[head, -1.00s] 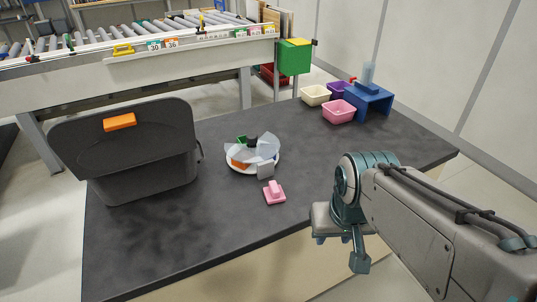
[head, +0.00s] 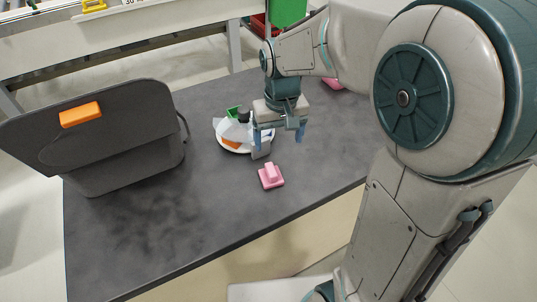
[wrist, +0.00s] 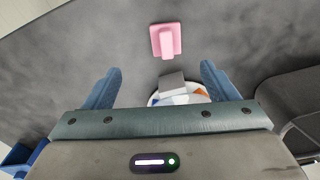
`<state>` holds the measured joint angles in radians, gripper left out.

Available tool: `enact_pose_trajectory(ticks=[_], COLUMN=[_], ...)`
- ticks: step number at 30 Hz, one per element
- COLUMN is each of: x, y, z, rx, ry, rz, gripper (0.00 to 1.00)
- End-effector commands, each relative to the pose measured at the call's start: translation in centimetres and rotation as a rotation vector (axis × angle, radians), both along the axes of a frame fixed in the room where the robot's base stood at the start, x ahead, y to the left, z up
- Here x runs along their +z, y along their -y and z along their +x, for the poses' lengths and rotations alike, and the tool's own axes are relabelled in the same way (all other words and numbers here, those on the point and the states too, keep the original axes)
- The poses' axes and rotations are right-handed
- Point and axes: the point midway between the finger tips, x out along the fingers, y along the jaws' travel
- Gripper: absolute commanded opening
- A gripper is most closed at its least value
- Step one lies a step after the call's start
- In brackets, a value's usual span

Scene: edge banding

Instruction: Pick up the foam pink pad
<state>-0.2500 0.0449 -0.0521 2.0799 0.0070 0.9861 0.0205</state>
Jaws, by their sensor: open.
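The foam pink pad (head: 270,177) lies on the dark table, a square base with a raised grip block on top. It also shows in the wrist view (wrist: 166,41), beyond my fingertips at the top middle. My gripper (head: 280,134) is open and empty, pointing down above the table, behind and slightly right of the pad in the head view. In the wrist view its two blue fingers (wrist: 160,82) are spread apart, with a grey block between them. Nothing hides the pad.
A white plate (head: 233,147) with clear, orange and green pieces and a grey block (head: 262,146) stands close behind the pad. The table front left of the pad is clear.

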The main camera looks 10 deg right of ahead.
Motion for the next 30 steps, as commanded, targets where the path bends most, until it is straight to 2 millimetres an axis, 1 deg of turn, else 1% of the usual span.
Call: enact_pose_trajectory(ticks=[1, 3, 6, 8, 11, 15, 18, 21, 26, 30], x=[-0.4, -0.7, -1.3, -1.9, -3.7, -6.6, -8.2, -9.2, -10.1, -12.0], y=[-0.6, -1.1, -1.5, -1.6, -1.6, -1.6, -1.6, -1.6, -1.6, -1.5], z=[0.7, 1.3, 1.7, 1.8, 1.7, 1.7, 1.8, 1.8, 1.8, 1.7], rx=[0.012, 0.021, 0.028, 0.030, 0.030, 0.029, 0.029, 0.029, 0.029, 0.029], ry=[-0.013, -0.022, -0.030, -0.034, -0.035, -0.036, -0.034, -0.032, -0.031, -0.034], rz=[-0.004, -0.007, -0.010, -0.011, -0.011, -0.011, -0.011, -0.010, -0.010, -0.011], gripper=[0.80, 0.80, 0.80, 0.80, 0.80, 0.80, 0.80, 0.80, 0.80, 0.80])
